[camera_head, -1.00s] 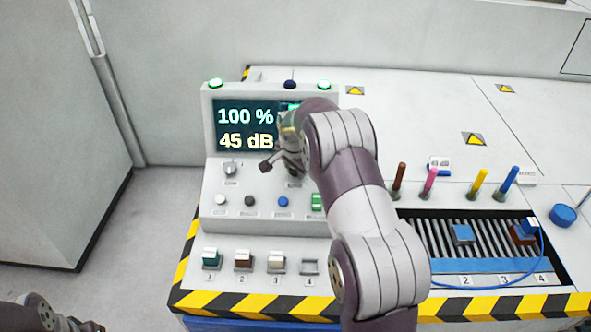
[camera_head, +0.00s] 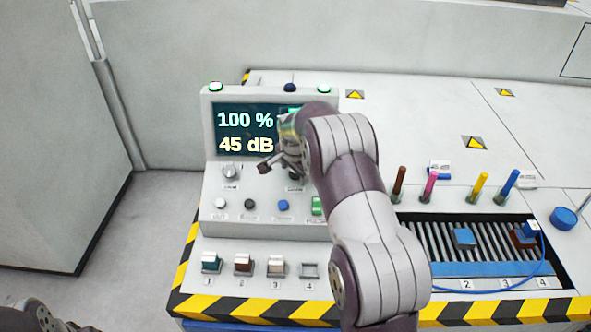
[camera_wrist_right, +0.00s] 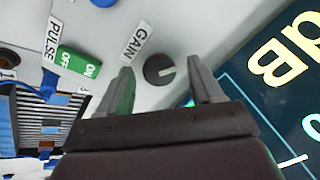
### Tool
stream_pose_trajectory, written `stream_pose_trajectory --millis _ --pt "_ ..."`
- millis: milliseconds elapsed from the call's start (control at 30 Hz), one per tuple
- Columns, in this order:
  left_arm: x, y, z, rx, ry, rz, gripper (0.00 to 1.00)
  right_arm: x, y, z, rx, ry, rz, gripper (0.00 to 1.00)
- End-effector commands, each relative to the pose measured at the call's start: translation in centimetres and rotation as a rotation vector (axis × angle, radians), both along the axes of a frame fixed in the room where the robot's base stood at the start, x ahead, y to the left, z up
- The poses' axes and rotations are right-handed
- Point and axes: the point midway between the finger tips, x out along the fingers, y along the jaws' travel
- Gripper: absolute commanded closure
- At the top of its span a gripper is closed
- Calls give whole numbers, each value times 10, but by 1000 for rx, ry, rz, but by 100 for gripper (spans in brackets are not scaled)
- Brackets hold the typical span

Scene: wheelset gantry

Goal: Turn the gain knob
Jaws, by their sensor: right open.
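The gain knob (camera_wrist_right: 159,70) is a round dark grey knob with a pale pointer line, beside its GAIN label (camera_wrist_right: 137,43) in the right wrist view. My right gripper (camera_wrist_right: 166,76) is open, with one finger on each side of the knob in that view; I cannot tell whether they touch it. In the head view my right gripper (camera_head: 278,165) is in front of the console (camera_head: 210,190), where the arm hides part of it. The screen (camera_head: 245,130) reads 100 % and 45 dB. My left gripper cannot be made out in the head view.
A grey knob (camera_head: 231,172) sits left of my gripper. A row of small buttons (camera_head: 249,205) and a green PULSE switch (camera_wrist_right: 78,62) lie below. Several coloured pegs (camera_head: 480,187) and a grooved bed (camera_head: 440,235) are to the right. Striped edging borders the front.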

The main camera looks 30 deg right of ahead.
Motion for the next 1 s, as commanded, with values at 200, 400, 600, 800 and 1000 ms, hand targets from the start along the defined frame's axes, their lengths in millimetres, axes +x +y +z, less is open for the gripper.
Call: stream_pose_trajectory --millis 200,400,600,800,1000 --pt "0 0 -3 0 0 0 37 -7 4 20 -1 -3 0 35" --pt "0 0 -7 0 0 0 37 -25 14 71 -2 -5 0 35" --pt "0 0 -9 0 0 0 37 -38 22 108 0 -2 0 35" --pt "0 0 -9 0 0 0 37 -42 24 117 1 0 0 35" --pt "0 0 -9 0 0 0 37 -42 24 117 0 0 0 35"
